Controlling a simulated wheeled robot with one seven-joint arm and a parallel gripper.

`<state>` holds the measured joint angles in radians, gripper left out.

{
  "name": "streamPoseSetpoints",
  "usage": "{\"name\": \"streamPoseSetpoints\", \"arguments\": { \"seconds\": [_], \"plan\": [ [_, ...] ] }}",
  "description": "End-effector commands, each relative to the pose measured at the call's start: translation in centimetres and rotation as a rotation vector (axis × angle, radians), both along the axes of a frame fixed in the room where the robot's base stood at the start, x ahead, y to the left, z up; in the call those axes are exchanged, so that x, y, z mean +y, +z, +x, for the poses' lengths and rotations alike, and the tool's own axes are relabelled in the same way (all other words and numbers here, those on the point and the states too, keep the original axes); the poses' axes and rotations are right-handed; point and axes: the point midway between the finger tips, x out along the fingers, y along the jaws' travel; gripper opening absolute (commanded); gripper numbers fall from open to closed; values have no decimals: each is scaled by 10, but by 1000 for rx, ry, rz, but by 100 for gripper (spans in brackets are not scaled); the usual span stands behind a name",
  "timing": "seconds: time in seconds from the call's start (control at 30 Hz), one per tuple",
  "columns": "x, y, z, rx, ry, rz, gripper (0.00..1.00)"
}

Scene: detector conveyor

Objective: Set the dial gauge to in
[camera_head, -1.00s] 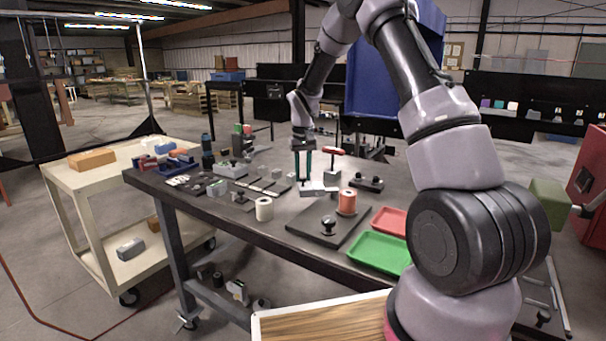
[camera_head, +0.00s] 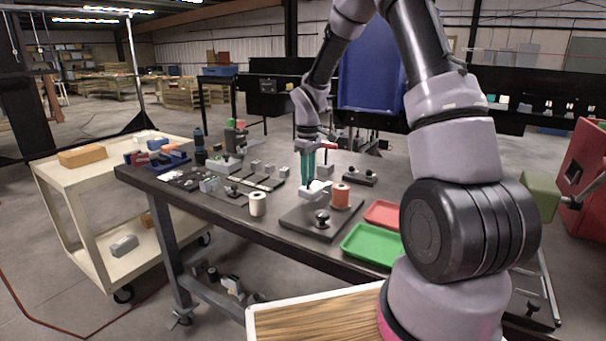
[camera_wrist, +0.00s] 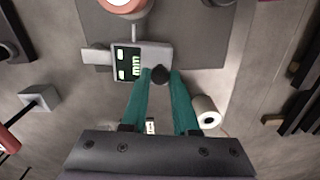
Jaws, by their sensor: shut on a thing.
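The dial gauge (camera_wrist: 140,57) is a small light-grey block whose dark display reads "mm" in the wrist view. In the head view the gauge (camera_head: 317,190) is at the back-left edge of the dark square plate (camera_head: 293,219), beside the orange spool (camera_head: 341,196). A round black knob (camera_wrist: 160,75) sits at the gauge's near corner. My gripper (camera_wrist: 161,73) has teal fingers closed on this knob, one on each side. In the head view my gripper (camera_head: 312,183) points down at the gauge and partly hides it. The gauge's underside is hidden.
A white spool (camera_head: 257,204) stands left of the plate, and a black knob (camera_head: 322,217) is on the plate's front. Green (camera_head: 373,245) and red (camera_head: 384,214) trays lie to the right. Small parts crowd the table's left side.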

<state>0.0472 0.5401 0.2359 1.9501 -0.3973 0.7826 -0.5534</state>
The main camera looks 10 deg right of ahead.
Motion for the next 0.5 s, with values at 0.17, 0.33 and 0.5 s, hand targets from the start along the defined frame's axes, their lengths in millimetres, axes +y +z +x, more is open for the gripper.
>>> {"name": "streamPoseSetpoints", "arguments": {
  "seconds": [0.17, 0.33, 0.5],
  "plan": [
    [-6, 1, -7, -1, 80, 0, 0],
    [-9, 1, -10, -2, 125, -1, 0],
    [-10, 1, -11, -2, 142, -1, 0]
  ]
}}
